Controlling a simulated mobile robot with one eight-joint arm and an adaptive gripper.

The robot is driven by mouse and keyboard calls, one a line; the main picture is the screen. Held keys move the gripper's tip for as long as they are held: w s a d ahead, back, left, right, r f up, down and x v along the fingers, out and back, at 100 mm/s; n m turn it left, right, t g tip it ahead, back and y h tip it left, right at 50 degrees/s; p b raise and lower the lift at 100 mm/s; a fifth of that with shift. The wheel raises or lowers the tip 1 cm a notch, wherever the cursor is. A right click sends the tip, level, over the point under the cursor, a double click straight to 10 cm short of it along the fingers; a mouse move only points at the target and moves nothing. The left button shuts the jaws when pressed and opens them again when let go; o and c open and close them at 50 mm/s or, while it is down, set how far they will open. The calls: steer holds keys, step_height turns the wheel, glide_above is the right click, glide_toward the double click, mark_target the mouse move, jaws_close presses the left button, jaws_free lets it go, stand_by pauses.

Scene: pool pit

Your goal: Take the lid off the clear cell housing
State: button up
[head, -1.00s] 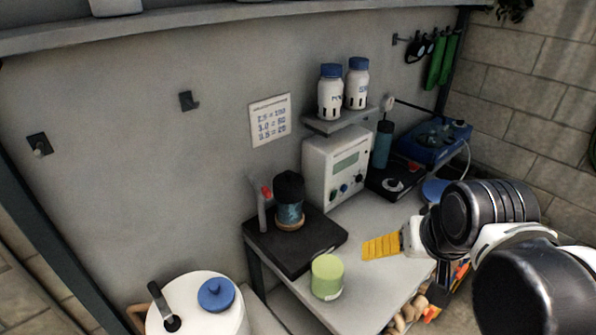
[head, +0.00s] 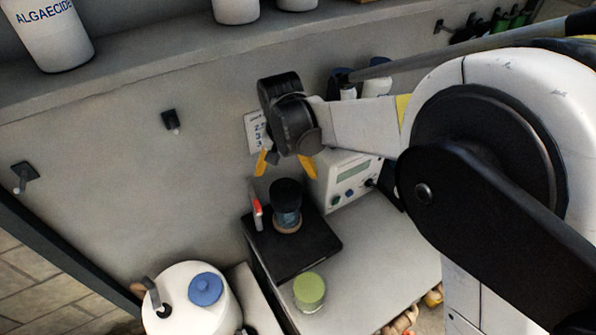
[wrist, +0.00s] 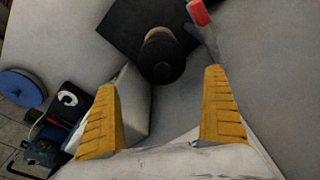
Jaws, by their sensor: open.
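The cell housing (head: 288,221) is a short bluish see-through cylinder standing upright on a black base (head: 305,255) on the bench. Its black lid (head: 287,190) sits on top. In the wrist view the lid (wrist: 162,62) is a dark disc just beyond and between the fingertips, hiding most of the housing. My gripper (head: 285,166) is open and empty, its two yellow fingers pointing down above the lid, with no contact visible.
A red-tipped upright part (head: 257,212) stands close left of the housing. A white meter box (head: 347,178) is behind to the right. A green-topped jar (head: 309,291) is at the bench front. The bench (head: 385,255) right of the base is clear.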

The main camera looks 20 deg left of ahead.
mark_target(286, 190)
steer(key=f, duration=0.8)
steer(key=shift+w+a+f+b, duration=0.3)
steer(key=shift+w+a+f, duration=0.05)
steer(key=shift+s+r, duration=0.1)
steer(key=shift+c, duration=0.3)
steer(key=c, duration=1.1)
